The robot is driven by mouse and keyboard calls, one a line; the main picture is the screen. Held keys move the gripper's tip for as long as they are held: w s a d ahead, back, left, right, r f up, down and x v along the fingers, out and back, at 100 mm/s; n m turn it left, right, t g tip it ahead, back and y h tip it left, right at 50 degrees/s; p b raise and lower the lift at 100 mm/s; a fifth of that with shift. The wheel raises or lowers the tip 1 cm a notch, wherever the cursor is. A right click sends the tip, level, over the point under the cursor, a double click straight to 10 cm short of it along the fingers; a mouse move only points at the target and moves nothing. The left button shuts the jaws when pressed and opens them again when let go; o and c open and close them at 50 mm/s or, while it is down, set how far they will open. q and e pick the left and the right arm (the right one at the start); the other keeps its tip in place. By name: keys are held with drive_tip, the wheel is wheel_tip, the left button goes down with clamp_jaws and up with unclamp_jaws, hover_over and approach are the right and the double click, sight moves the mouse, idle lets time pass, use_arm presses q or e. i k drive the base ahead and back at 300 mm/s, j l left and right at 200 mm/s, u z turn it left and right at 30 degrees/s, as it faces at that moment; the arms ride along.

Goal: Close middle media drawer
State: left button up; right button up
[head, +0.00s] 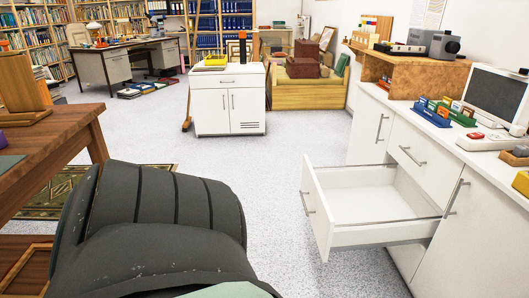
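A white drawer (372,198) stands pulled well out of the white cabinet run on the right in the head view. Its front panel (317,210) has a metal bar handle (305,203) and faces left. The inside that shows is bare. A shut drawer front (418,158) with its own handle is above it. Neither of my grippers is in view.
A dark grey ribbed object (155,225), like a padded chair back, fills the lower left, beside a wooden table (55,140). A white two-door cabinet (228,110) stands farther back. Speckled floor (265,180) is clear between. A monitor (495,95) and several small items crowd the countertop.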

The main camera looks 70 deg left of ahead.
sight(355, 209)
drive_tip(key=u, duration=1.7)
